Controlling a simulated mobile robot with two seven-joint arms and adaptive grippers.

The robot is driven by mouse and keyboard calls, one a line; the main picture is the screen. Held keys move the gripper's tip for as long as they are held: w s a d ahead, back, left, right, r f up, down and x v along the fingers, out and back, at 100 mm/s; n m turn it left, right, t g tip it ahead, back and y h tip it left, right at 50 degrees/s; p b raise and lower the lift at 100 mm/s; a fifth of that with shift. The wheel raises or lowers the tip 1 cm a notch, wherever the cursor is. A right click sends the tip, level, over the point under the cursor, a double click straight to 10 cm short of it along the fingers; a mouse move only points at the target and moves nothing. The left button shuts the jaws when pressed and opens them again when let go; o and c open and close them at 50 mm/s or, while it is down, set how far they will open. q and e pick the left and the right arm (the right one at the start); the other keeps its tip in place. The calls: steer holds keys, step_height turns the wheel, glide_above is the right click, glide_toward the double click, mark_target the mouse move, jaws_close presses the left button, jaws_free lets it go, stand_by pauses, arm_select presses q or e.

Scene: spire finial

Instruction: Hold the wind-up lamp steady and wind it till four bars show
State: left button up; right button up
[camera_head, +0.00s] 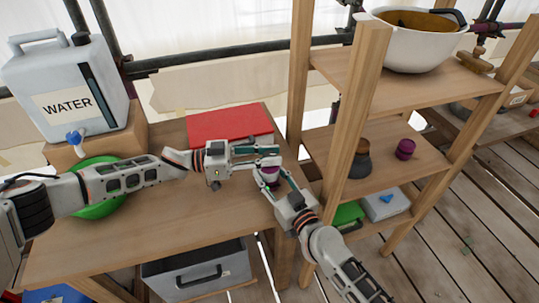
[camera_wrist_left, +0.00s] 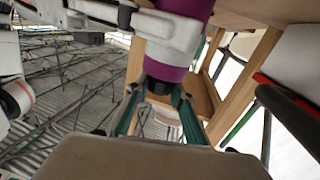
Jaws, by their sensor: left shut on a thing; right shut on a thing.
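The wind-up lamp, a purple cylinder (camera_wrist_left: 184,62), is between my two grippers over the table's right end. Only a small purple patch of it (camera_head: 270,173) shows in the head view. My left gripper (camera_head: 268,157) comes in from the left and is shut on it; its teal fingers (camera_wrist_left: 160,87) meet the lower part in the left wrist view. My right gripper (camera_head: 271,182) reaches in from the lower right and is also shut on it. A pale finger crosses the purple body in the left wrist view. The crank and any bars are hidden or too small to see.
A red mat (camera_head: 228,122) lies behind my left gripper. A green bowl (camera_head: 98,208) and a water container (camera_head: 66,88) are at the left. A wooden shelf post (camera_head: 357,110) stands close right of the grippers. The shelf holds a purple item (camera_head: 405,149). The table front (camera_head: 150,236) is clear.

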arm_select(q)
steer(key=shift+s+d+m+g, duration=0.1)
steer(key=shift+m+g, duration=0.5)
steer(key=shift+g, duration=0.1)
steer(key=o, duration=1.2)
steer(key=shift+c, duration=0.2)
steer(key=a, duration=1.2)
